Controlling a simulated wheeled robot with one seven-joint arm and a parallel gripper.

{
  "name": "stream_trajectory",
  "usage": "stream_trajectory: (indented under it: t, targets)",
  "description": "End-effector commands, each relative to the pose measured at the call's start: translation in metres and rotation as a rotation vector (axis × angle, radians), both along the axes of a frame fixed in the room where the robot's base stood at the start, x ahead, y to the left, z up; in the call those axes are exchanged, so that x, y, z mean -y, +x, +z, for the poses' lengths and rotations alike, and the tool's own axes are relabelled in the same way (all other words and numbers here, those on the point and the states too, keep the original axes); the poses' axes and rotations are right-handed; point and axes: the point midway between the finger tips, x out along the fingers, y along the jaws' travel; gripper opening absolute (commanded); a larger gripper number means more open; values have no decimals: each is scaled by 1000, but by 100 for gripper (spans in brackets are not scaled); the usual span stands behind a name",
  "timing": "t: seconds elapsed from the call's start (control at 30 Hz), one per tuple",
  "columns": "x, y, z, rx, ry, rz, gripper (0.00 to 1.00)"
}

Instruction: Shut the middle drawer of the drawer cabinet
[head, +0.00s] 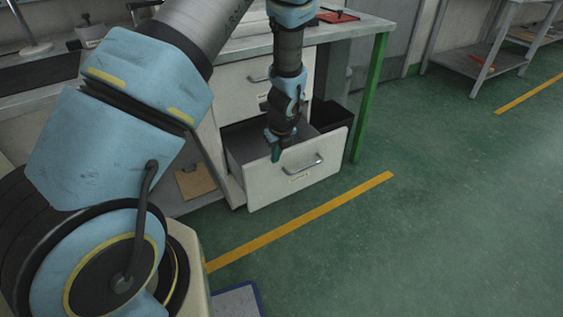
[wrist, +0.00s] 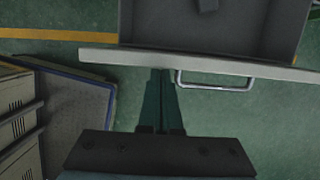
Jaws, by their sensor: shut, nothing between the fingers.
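The white drawer cabinet (head: 236,88) stands under the workbench. One drawer (head: 265,188) is pulled well out below a shut drawer front; I cannot tell for sure whether it is the middle one. Its grey inside and the top edge of its front (wrist: 250,67) show in the wrist view, with the bar handle (wrist: 215,86) on the front. My gripper (head: 275,158) points down at the drawer front, left of the handle. In the wrist view its green fingers (wrist: 158,78) are together and empty, tips at the front's outer side; contact is unclear.
The workbench's green leg (head: 370,98) stands right of the drawer, with a dark bin (head: 332,114) behind it. The green floor before the drawer is clear.

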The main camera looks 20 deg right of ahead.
Motion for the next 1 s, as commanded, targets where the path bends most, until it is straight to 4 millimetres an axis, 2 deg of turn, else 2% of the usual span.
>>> stream_trajectory:
  t: [0.03, 0.2, 0.5, 0.73, 1.0]
  targets:
    - [-3, 15, 3, 1, -1, 7, 0]
    - [-10, 55, 3, 0, -2, 7, 0]
    - [-20, 110, 2, 1, -1, 3, 0]
    - [-23, 129, 1, 1, -1, 1, 0]
    - [-24, 133, 0, 0, 0, -1, 0]
